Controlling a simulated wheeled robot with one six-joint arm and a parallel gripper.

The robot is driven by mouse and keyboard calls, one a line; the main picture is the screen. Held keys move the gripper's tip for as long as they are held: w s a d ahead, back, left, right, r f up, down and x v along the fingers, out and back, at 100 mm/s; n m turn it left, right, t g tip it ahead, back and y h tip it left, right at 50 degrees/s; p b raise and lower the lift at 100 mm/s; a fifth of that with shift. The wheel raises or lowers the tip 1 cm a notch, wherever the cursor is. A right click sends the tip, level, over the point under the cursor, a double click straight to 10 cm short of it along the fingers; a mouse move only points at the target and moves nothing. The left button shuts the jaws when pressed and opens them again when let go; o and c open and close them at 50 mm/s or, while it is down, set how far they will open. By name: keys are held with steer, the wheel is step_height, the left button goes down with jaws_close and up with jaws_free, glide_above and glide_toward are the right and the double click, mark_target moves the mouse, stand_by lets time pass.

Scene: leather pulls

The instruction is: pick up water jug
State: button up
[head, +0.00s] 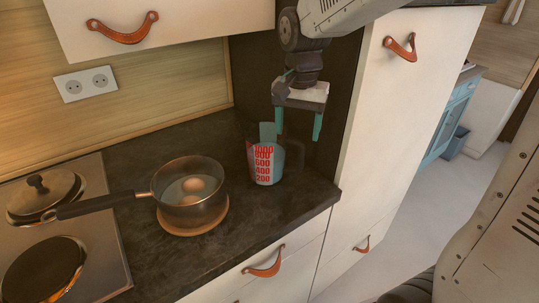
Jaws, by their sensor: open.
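The water jug (264,165) is a clear measuring jug with red numbers on its side. It stands upright on the dark countertop, near the back right corner. Its dark handle (293,155) is on the right side. My gripper (297,138) hangs above and behind the jug, pointing down, with two teal fingers apart and nothing between them. The left finger overlaps the jug's top in the picture, so I cannot tell whether it touches the rim or how deep it reaches.
A glass pot (188,200) with eggs sits on a round wooden board (193,220) left of the jug. A cooktop (101,232) with a lid (40,190) is farther left. A dark side panel (340,100) and a tall white cabinet (395,130) stand close on the right.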

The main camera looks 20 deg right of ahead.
mark_target(296, 145)
step_height(296, 145, down, 7)
stand_by(0.4)
jaws_close()
